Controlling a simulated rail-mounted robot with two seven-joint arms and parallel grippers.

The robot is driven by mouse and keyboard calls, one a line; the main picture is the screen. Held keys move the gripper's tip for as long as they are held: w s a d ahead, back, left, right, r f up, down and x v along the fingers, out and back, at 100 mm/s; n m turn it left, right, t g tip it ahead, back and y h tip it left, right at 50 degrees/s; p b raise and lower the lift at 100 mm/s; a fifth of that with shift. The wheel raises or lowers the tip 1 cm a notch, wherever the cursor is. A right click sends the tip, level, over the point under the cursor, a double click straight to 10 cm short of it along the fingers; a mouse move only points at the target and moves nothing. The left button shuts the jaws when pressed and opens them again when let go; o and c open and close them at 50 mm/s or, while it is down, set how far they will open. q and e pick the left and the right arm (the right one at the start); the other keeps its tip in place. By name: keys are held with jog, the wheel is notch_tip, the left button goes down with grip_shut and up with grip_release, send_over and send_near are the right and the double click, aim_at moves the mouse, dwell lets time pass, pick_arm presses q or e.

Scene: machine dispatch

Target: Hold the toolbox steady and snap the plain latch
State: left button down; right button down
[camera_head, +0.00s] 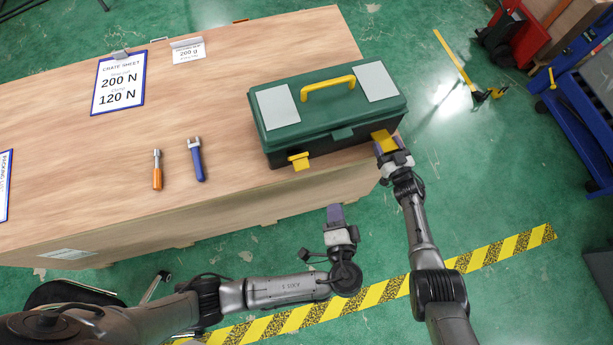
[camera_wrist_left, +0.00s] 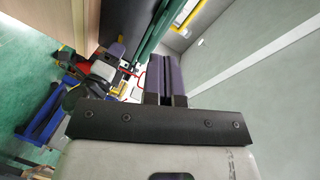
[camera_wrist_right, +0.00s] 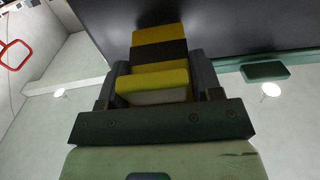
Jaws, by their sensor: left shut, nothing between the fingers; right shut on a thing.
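The green toolbox (camera_head: 325,128) stands on the wooden crate top near its right front corner, lid down, with a yellow handle (camera_head: 329,86). The plain yellow latch (camera_head: 299,160) sticks out on its front, left of centre. My right gripper (camera_head: 385,146) is shut on the black-striped yellow latch (camera_head: 384,137) at the right of the front; this latch fills the middle of the right wrist view (camera_wrist_right: 159,50). My left gripper (camera_head: 335,211) is shut and empty, off the crate's front edge, below and right of the plain latch. Its closed fingers show in the left wrist view (camera_wrist_left: 166,78).
An orange-handled screwdriver (camera_head: 157,171) and a blue-handled wrench (camera_head: 196,160) lie left of the toolbox. A crate sheet (camera_head: 119,80) and a small label card (camera_head: 188,52) lie farther back. Bare wood is left of the toolbox. A blue cart (camera_head: 580,115) stands at right.

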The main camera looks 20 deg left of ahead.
pick_arm(q)
jog(key=m+g, duration=0.1)
jog(key=m, duration=0.3)
jog(key=m+g+y, duration=0.2)
jog(key=m, duration=1.3)
send_near(299, 161)
jog(key=w+a+f, duration=0.2)
jog(key=w+f, duration=0.1)
jog(key=f, duration=0.1)
jog(key=shift+w+f, duration=0.35)
jog(key=shift+w, duration=0.05)
